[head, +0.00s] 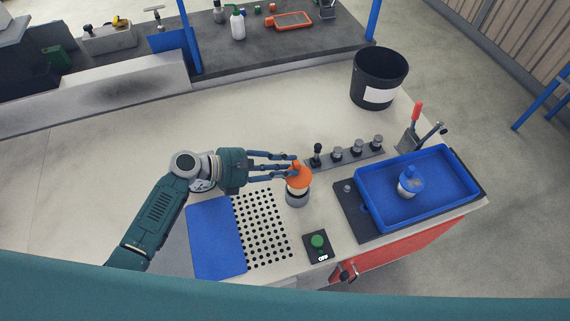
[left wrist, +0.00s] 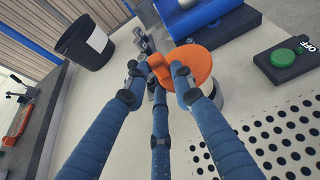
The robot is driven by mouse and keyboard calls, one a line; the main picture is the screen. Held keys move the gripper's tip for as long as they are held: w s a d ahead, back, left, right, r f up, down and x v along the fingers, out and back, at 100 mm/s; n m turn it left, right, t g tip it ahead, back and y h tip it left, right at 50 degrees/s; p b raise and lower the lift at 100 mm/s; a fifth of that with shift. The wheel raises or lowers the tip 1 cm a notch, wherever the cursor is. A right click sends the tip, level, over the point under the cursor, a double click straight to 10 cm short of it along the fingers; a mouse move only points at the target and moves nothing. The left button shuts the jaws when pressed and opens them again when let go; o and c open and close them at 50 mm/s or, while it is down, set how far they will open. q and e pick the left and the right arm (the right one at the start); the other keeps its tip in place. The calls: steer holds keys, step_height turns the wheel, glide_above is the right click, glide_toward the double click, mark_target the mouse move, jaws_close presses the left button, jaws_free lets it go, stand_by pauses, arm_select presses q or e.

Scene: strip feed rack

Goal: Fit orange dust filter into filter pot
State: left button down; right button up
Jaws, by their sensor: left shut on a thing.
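The orange dust filter (head: 299,181) is a round disc with a raised grip on top. It also shows in the left wrist view (left wrist: 198,62). My left gripper (head: 294,167) is shut on its grip, with fingers around it in the left wrist view (left wrist: 158,72). The filter is directly over the grey and white filter pot (head: 297,199), which stands upright on the bench beside the perforated plate. The filter hides the pot's mouth, and I cannot tell whether it is seated or just above the rim. My right gripper is not in view.
A blue tray (head: 364,214) at the right holds a blue-topped pot (head: 411,181). A rail with several knobs (head: 337,154) stands behind the filter pot. A green button box (head: 318,243) is in front. A black bin (head: 378,80) stands at the back right.

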arm_select(q)
steer(key=shift+f+b, duration=0.5)
steer(key=shift+f, duration=0.55)
stand_by(0.4)
steer(key=shift+f+b, duration=1.3)
steer(key=shift+f, duration=0.65)
steer(key=c, duration=1.4)
jaws_free()
steer(key=shift+f, duration=0.1)
steer(key=v, duration=1.2)
